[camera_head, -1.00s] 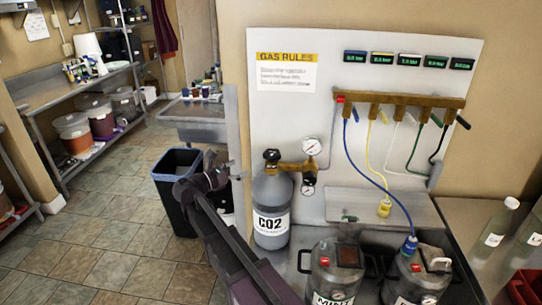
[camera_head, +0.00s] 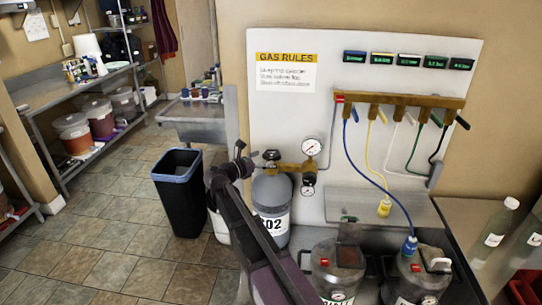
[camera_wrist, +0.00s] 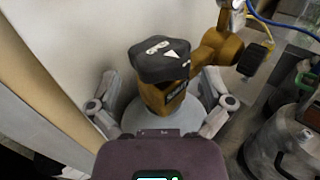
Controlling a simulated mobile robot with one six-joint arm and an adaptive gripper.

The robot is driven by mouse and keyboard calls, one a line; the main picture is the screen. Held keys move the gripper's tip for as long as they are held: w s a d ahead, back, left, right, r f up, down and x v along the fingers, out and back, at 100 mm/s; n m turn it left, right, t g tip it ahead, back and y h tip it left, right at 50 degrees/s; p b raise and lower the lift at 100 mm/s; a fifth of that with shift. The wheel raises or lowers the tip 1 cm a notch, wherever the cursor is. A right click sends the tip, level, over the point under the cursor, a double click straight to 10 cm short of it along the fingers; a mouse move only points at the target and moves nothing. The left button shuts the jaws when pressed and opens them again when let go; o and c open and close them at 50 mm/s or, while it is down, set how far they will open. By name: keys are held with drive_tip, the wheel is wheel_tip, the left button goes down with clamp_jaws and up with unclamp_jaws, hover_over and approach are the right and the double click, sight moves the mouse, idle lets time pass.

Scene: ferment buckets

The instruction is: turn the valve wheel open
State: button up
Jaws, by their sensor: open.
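The valve wheel (camera_head: 271,155) is a black knob with white markings on top of the grey CO2 cylinder (camera_head: 271,190), which stands against the white panel. In the wrist view the wheel (camera_wrist: 160,60) sits above a brass valve body (camera_wrist: 163,98), with the cylinder's grey shoulder below. My gripper (camera_head: 246,158) is at the left of the wheel in the head view. In the wrist view my gripper (camera_wrist: 160,88) is open, with one finger on each side of the valve and gaps between. My arm hides part of the cylinder and its label.
A brass regulator (camera_head: 292,168) with gauges (camera_head: 311,147) juts right from the valve. Metal kegs (camera_head: 335,268) stand at front right, under hoses from a brass manifold (camera_head: 398,99). A black bin (camera_head: 180,195) stands left on open tiled floor.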

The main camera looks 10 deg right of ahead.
sight(272, 153)
drive_tip(key=shift+x, duration=1.8)
drive_tip(key=c, duration=0.9)
